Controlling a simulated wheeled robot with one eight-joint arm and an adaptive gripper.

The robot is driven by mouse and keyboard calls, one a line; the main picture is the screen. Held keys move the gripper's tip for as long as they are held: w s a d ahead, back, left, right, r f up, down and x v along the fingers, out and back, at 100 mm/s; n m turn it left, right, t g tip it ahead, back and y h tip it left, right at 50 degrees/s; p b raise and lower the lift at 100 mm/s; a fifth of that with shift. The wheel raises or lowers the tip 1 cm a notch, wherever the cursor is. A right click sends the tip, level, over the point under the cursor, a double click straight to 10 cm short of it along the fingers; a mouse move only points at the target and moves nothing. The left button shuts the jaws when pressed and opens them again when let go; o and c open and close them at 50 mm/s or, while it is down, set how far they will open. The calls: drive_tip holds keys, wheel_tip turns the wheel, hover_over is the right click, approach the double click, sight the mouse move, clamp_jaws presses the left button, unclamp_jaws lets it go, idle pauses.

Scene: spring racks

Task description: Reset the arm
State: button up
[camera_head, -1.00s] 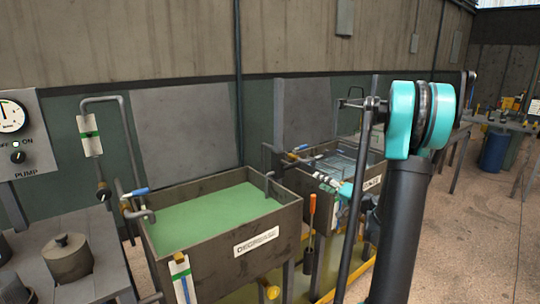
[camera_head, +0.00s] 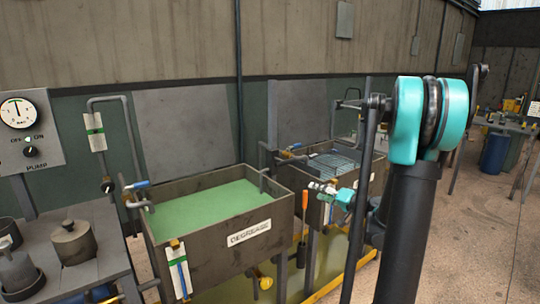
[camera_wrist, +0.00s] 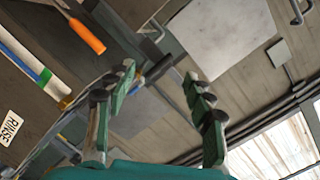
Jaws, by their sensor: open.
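My arm stands at the right of the head view, its teal elbow joint up high. My gripper (camera_head: 322,187) shows small there, in front of the second tank and pointing left. In the wrist view my gripper's two green and black fingers (camera_wrist: 160,72) are spread apart. Nothing is between them; only the wall and pipes show behind. Whether the fingertips touch the tank cannot be told from the head view.
The degrease tank (camera_head: 222,258) holds green liquid. The second tank (camera_head: 312,186) stands behind it. An orange-handled tool (camera_wrist: 86,38) hangs near the rinse label (camera_wrist: 12,128). A pot (camera_head: 74,243) stands on the left bench. Open floor lies right.

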drive_tip(key=s+a+f+n+g+h, duration=0.1)
drive_tip(key=s+a+f+g+h, duration=0.2)
drive_tip(key=s, duration=0.5)
drive_tip(key=s+a+f+n+g+h, duration=0.1)
drive_tip(key=s+a+f+g, duration=0.3)
drive_tip(key=s, duration=0.4)
drive_tip(key=s+d+f+h, duration=0.3)
drive_tip(key=s, duration=0.4)
drive_tip(key=s+d+f+n+g+h, duration=0.1)
drive_tip(key=s+d+f+h, duration=0.2)
drive_tip(key=s, duration=0.4)
drive_tip(key=shift+d+f+g, duration=0.3)
drive_tip(key=shift+d+f, duration=0.4)
